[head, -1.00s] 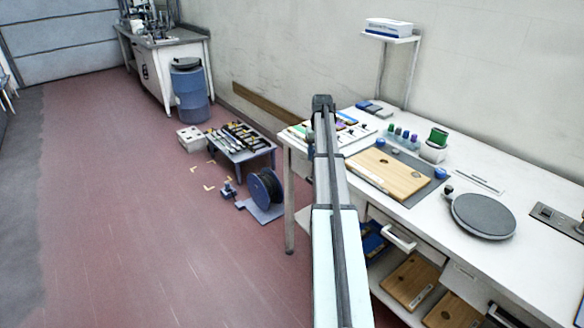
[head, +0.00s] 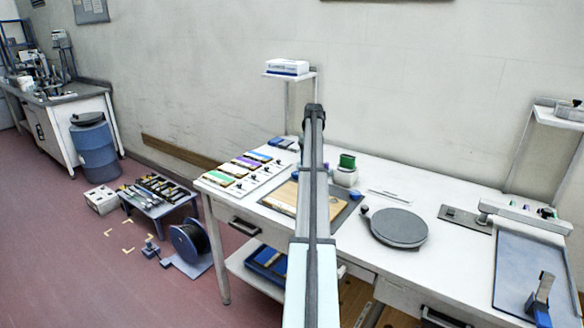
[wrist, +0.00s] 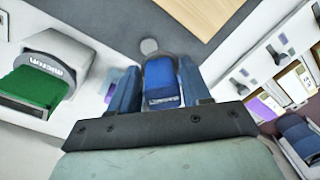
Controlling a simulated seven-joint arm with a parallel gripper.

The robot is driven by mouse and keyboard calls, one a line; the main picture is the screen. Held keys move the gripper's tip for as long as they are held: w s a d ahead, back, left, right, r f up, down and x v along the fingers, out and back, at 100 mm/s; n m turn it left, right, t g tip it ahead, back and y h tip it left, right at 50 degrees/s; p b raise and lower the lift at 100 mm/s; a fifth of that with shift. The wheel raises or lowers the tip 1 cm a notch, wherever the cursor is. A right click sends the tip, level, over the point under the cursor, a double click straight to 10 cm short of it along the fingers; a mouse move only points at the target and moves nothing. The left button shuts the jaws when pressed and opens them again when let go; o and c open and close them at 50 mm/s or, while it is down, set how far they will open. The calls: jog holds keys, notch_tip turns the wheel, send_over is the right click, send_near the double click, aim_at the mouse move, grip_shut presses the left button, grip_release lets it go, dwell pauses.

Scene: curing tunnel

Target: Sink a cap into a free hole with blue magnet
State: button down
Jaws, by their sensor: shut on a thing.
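My gripper (wrist: 160,72) shows in the wrist view, its two blue fingers closed on a blue block (wrist: 162,84) with a pale label. The block looks like the blue magnet. A grey round piece (wrist: 149,46) shows just beyond it; I cannot tell whether they touch. In the head view my arm hides the gripper and the block. A wooden board (head: 280,196) with a dark hole lies on a grey mat (head: 341,212), partly behind my arm. Its edge (wrist: 198,12) shows at the top of the wrist view. I cannot make out a cap.
A white holder (head: 345,178) with a green block (head: 347,160) stands right of my arm; it fills the left of the wrist view (wrist: 68,60). A white tray of coloured cards (head: 243,164) lies at the left end. A grey round plate (head: 398,228) is on the right.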

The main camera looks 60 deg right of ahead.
jog(key=shift+s+d+r, duration=0.1)
jog(key=shift+s+d, duration=0.35)
jog(key=shift+d, duration=0.15)
jog(key=shift+f, duration=3)
jog(key=shift+f, duration=0.45)
jog(key=shift+r, duration=2.5)
